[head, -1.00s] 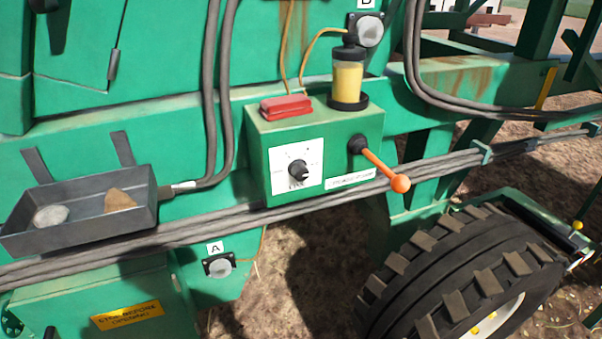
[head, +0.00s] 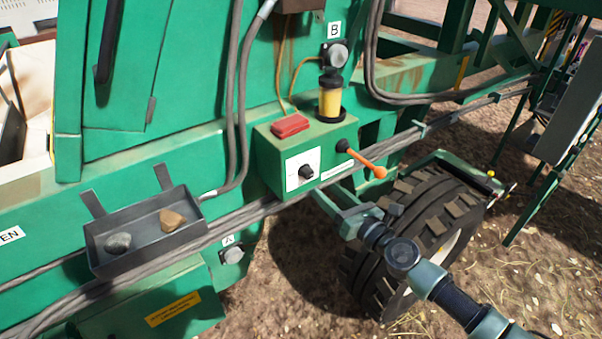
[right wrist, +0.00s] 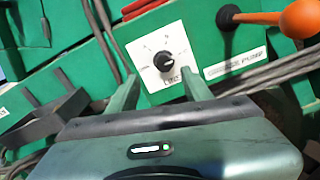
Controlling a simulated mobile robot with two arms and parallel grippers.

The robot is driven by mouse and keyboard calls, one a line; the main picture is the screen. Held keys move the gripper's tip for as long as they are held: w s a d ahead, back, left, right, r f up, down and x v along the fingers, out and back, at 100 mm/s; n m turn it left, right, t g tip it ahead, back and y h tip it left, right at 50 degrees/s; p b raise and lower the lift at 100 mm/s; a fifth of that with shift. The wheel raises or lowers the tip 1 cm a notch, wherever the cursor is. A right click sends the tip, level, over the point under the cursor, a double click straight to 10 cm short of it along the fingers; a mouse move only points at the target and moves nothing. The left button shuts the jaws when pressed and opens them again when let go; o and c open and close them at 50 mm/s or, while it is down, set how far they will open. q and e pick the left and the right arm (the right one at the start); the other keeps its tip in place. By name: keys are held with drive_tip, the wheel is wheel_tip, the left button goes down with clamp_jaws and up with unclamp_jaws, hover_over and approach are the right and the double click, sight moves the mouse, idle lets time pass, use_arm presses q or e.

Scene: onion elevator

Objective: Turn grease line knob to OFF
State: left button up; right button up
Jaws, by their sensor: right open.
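The black grease line knob (head: 306,172) sits on a white dial plate (head: 291,180) on the front of a green box (head: 268,160). In the right wrist view the knob (right wrist: 164,62) is near the middle of its plate (right wrist: 149,76), with lettering below it. The dial marks are too small to read, so I cannot tell its setting. My right gripper (head: 332,200) is just below and right of the knob. In the right wrist view its fingers (right wrist: 162,80) are open, one on each side of the knob's lower area, apparently not touching it. My left gripper is not in view.
An orange-tipped lever (head: 366,166) sticks out right of the dial. A red block (head: 290,125) and a yellow grease cup (head: 330,102) stand on the box. A grey tray (head: 140,240) with two stones hangs left. Hoses (head: 250,214) run below; a tyre (head: 425,215) is at right.

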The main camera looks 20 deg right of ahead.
sight(310, 175)
drive_tip(key=x, duration=0.8)
drive_tip(key=shift+d+f, duration=0.2)
drive_tip(key=shift+d, duration=0.1)
clamp_jaws()
